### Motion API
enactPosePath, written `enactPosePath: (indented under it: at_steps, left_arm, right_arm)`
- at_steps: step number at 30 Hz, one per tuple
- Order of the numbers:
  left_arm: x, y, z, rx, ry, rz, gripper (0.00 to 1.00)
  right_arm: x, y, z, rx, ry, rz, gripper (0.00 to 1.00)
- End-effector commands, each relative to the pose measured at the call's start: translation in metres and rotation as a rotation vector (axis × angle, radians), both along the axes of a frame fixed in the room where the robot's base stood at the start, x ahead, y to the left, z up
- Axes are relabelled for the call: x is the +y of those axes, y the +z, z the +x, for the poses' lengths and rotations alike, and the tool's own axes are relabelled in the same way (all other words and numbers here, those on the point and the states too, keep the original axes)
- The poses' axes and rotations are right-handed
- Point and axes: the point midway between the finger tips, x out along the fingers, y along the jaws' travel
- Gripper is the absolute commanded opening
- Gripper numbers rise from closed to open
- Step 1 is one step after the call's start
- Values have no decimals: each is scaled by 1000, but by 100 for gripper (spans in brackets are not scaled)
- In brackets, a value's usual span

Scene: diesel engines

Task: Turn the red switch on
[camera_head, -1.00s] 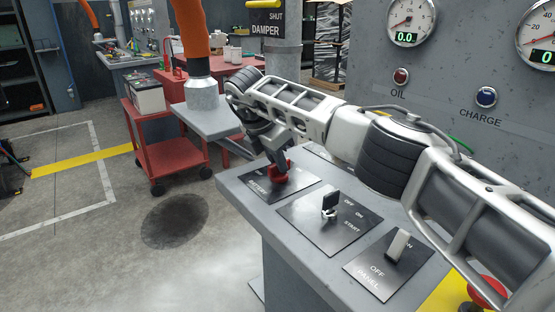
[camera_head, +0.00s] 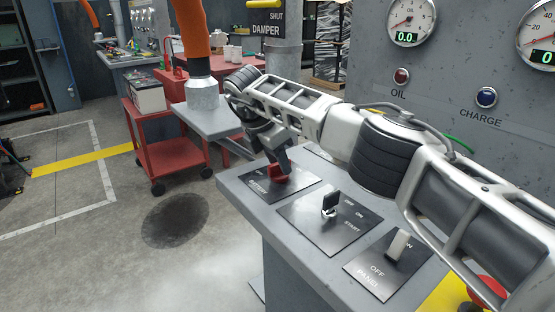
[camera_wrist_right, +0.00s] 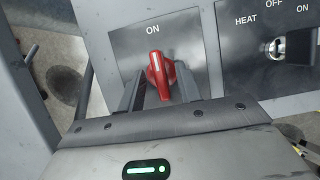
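The red switch (camera_head: 279,177) sits on a black plate at the far left end of the grey console. In the right wrist view the red switch (camera_wrist_right: 160,76) stands nearly upright in the picture, with its upper end toward the "ON" label. My right gripper (camera_head: 282,162) reaches down over the switch. In the wrist view its fingers (camera_wrist_right: 158,84) stand either side of the handle, open, with a visible gap on both sides. The head view partly hides where fingers and handle meet. My left gripper is not in view.
A red emergency button (camera_head: 487,291) is at lower right. Gauges are on the wall behind. A red cart (camera_head: 170,152) stands beyond the console.

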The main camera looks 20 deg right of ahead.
Motion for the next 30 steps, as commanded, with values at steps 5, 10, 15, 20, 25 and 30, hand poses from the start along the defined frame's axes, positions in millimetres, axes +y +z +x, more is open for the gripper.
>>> enactPosePath:
  at_steps: [5, 10, 15, 20, 25, 30]
  left_arm:
    - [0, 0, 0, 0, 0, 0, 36]
    - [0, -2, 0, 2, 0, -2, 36]
    - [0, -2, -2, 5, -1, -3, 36]
    - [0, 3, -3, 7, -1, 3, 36]
    - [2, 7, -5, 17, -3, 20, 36]
    - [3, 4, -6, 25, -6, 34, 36]
  right_arm:
    - [3, 5, -1, 0, 2, 0, 35]
    - [13, 32, -4, -3, 3, 1, 35]
    - [29, 72, -9, -5, 2, 1, 35]
    - [42, 108, -14, -3, 0, 0, 35]
    - [52, 136, -18, -1, -1, -1, 35]
    - [57, 146, -20, 1, 0, 0, 35]
